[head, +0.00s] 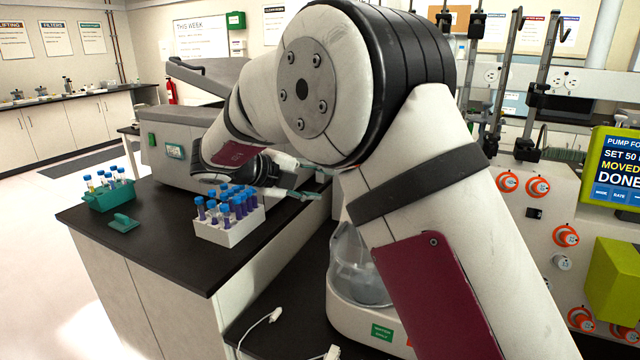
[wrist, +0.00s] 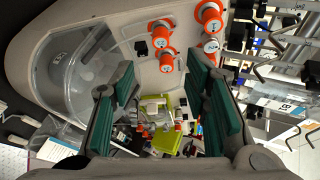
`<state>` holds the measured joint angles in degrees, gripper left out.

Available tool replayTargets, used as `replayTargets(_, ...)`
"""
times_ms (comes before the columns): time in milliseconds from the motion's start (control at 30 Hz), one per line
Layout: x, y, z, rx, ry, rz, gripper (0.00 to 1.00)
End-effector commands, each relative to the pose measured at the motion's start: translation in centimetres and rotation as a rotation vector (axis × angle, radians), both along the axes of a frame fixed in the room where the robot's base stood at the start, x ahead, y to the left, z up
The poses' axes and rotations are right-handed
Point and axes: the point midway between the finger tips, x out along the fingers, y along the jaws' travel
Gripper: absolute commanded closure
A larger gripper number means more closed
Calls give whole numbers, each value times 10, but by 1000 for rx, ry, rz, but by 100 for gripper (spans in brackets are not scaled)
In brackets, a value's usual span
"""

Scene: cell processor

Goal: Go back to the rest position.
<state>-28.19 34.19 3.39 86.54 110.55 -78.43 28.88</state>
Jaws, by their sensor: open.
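My gripper (head: 308,182) is held above the black bench in the head view, just right of the white tube rack, partly hidden behind my own arm. In the wrist view my gripper (wrist: 165,108) shows its two green-padded fingers spread wide apart.
A white rack (head: 225,236) of blue-capped tubes stands near the bench edge. A green rack (head: 108,200) with several tubes and a flat green piece (head: 123,223) are left of it. A lime pump screen (head: 612,170) is at far right. Floor at left is clear.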

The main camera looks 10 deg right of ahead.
Motion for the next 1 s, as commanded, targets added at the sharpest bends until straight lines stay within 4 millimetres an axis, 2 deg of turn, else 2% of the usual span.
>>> replayTargets(167,1,0,1,0,-2,3,58)
replayTargets(267,6,-4,11,-3,-19,40,58)
replayTargets(367,19,-12,38,-15,-58,144,58)
replayTargets(500,37,-18,95,-73,-118,396,58)
replayTargets(633,36,-16,143,-163,-140,651,58)
replayTargets(700,27,-12,163,-222,-133,787,58)
replayTargets(800,6,-4,182,-316,-99,975,58)
replayTargets(867,-11,0,188,-375,-64,1085,58)
replayTargets(1000,-63,6,184,-515,55,1325,58)
